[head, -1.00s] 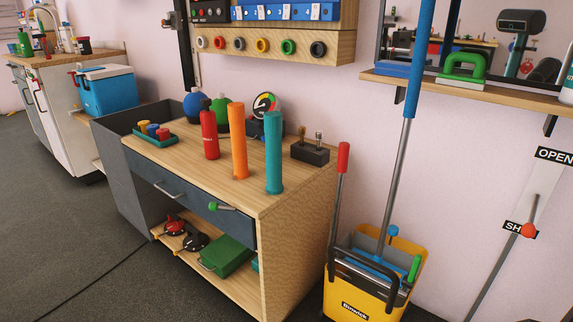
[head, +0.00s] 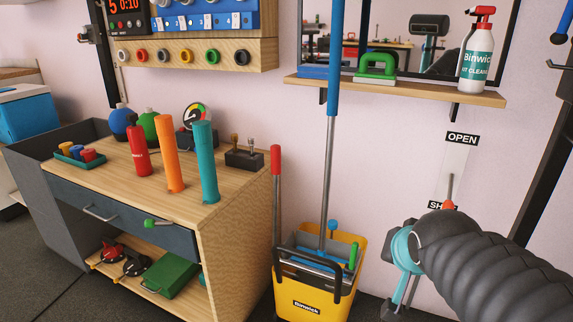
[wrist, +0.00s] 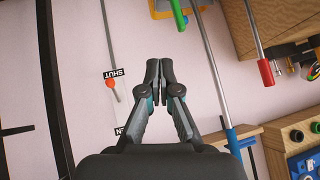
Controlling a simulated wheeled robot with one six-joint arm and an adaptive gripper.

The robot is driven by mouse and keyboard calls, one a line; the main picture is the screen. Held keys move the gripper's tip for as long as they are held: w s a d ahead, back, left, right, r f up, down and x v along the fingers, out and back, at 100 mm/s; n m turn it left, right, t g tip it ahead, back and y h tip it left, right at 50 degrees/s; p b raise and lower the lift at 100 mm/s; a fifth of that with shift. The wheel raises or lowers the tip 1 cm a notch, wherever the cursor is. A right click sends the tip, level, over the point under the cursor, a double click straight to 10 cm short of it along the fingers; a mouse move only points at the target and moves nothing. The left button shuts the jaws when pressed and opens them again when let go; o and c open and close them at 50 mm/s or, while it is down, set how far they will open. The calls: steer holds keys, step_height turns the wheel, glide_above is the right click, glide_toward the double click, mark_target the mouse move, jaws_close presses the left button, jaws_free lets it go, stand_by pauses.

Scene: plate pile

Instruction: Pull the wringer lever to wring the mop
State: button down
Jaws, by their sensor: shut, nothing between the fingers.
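The wringer lever is a thin grey rod with a red grip (head: 275,158), standing nearly upright at the left side of the yellow mop bucket (head: 312,303). The blue-handled mop (head: 332,75) stands upright in the bucket, its head hidden inside. My gripper (head: 391,308) is right of the bucket, apart from it and the lever. In the wrist view, my gripper (wrist: 160,64) has its fingertips together and empty. That view is upside down; the red grip (wrist: 265,72) is right of the fingers, beyond the mop pole (wrist: 206,65), and the bucket (wrist: 165,12) is at the top.
A wooden workbench (head: 230,235) with coloured cylinders stands close left of the lever. A wall shelf (head: 400,88) holds a spray bottle (head: 477,50) and a green object. An OPEN/SHUT wall slider (head: 449,205) is behind my arm. Floor shows below the bench's left side.

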steer(key=w+a+r+m+t+y, duration=0.1)
steer(key=w+a+m+t, duration=0.1)
steer(key=w, duration=0.7)
steer(key=w+a+r+m+t+y, duration=0.1)
steer(key=w+a+m+t, duration=0.15)
steer(key=w, duration=0.55)
steer(key=w+a+f+m+t+y+b, duration=0.1)
steer(key=w+a+m+y, duration=0.4)
steer(key=w+a, duration=0.6)
steer(key=shift+w+f+t+y+b, duration=0.4)
steer(key=shift+w+f+t, duration=0.2)
steer(key=shift+w+t, duration=0.55)
steer(key=x, duration=1)
steer(key=shift+s+a, duration=1.4)
